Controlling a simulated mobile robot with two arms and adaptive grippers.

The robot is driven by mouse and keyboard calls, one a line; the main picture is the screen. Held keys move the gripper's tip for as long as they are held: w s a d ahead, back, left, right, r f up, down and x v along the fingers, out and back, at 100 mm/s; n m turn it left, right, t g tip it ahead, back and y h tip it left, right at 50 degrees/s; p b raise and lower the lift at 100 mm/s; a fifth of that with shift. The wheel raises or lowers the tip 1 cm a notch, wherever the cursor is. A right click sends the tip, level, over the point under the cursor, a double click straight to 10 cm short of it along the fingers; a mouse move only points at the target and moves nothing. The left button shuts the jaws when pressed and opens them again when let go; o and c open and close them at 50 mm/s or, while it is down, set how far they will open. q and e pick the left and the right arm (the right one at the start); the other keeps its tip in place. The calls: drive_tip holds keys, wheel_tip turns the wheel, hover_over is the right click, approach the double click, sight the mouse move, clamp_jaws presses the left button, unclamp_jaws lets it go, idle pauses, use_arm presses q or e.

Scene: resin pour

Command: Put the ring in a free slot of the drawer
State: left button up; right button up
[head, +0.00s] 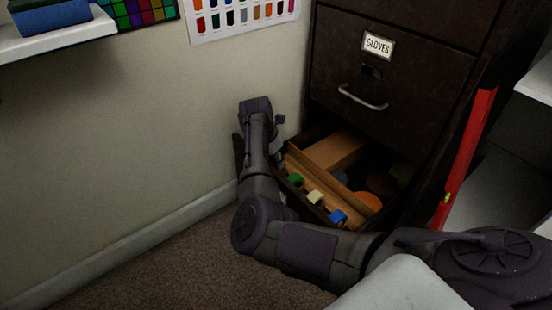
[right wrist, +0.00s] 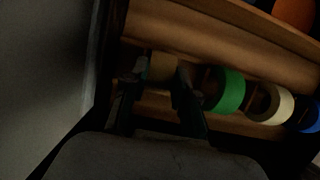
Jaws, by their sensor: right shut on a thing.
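The ring (right wrist: 162,67) is tan and dim. It shows between the fingers of my right gripper (right wrist: 158,82) in the right wrist view, and the gripper is shut on it. It is at the left end of the drawer's row of rings, beside the green one; whether it rests in a slot or hangs just above cannot be told. The open drawer (head: 307,168) is the bottom one of a dark cabinet. A green ring (head: 295,180), a cream ring (head: 315,198) and a blue ring (head: 338,217) sit along its wooden rack. In the head view my right gripper (head: 279,155) is at the drawer's left end, the held ring hidden. My left gripper is out of view.
The cabinet (head: 410,95) has a closed drawer labelled GLOVES above. Orange and dark round things (head: 369,201) lie deeper in the open drawer. The wall (head: 130,120) is close on the left. A red upright bar (head: 465,155) stands at right. Carpet (head: 190,265) is clear at front left.

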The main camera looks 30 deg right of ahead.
drive_tip(key=shift+f, duration=0.15)
drive_tip(key=o, duration=1.3)
drive_tip(key=shift+a, duration=0.1)
